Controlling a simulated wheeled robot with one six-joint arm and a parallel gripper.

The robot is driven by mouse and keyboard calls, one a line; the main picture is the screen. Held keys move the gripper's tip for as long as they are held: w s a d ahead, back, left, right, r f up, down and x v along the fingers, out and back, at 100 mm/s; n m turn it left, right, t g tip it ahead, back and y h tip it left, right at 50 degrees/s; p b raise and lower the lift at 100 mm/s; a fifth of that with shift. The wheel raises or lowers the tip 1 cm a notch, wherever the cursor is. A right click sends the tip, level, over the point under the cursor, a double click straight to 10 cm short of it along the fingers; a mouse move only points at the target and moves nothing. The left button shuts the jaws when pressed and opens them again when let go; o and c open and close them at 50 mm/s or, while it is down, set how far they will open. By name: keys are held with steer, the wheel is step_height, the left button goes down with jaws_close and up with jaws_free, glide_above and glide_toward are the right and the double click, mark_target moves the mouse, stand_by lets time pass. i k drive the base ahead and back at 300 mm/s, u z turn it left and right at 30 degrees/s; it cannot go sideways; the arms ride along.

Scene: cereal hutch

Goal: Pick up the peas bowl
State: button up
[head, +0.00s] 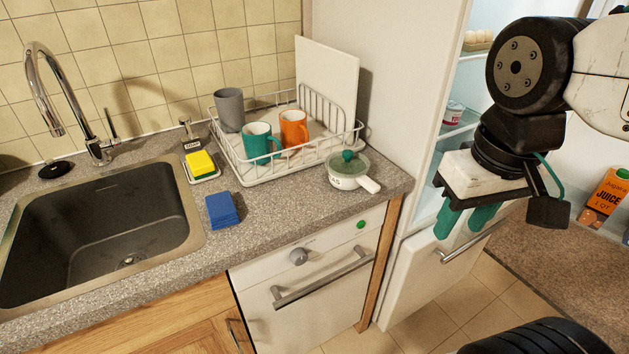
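I see no bowl that I can clearly identify as the peas bowl. My gripper (466,220) hangs at the right, in front of the open fridge, with its teal fingers pointing down. The fingers are apart, and I see nothing between them. A small white pot (343,183) with a green-knobbed lid (348,164) and a white handle stands on the counter, left of my gripper. Small marks on the pot's side are too small to read.
A wire dish rack (262,180) holds a grey cup (229,110), a teal mug (259,142), an orange mug (293,129) and a white board (327,82). A sink (100,225) is at the left. A juice carton (608,192) stands at the far right.

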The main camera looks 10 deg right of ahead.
mark_target(370, 185)
steer(key=u, duration=0.05)
steer(key=k, duration=0.35)
steer(key=z, duration=1.15)
